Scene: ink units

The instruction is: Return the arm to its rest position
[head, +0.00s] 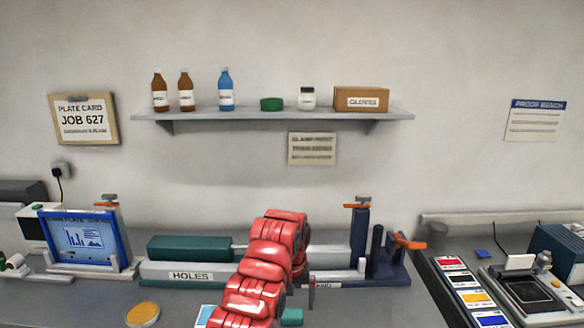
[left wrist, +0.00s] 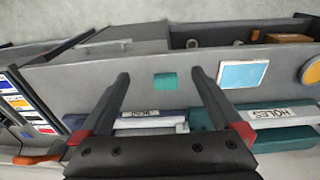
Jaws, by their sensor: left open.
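My left arm (head: 265,270), red and jointed, rises in front of the middle of the bench in the head view. It hides most of its own gripper there. In the left wrist view my left gripper (left wrist: 160,74) has its two dark fingers spread apart with nothing held between them. Beyond the fingertips a small teal block (left wrist: 165,81) lies on the grey bench, apart from the fingers. It also shows low beside my arm in the head view (head: 292,316). My right gripper is not in view.
A bench fixture labelled HOLES (head: 190,276) and a blue post with an orange lever (head: 361,235) stand close around my arm. A blue-framed screen (head: 82,240) is at left, an ink tray (head: 440,287) at right. A yellow disc (head: 142,314) lies near the front. A wall shelf (head: 270,113) hangs above.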

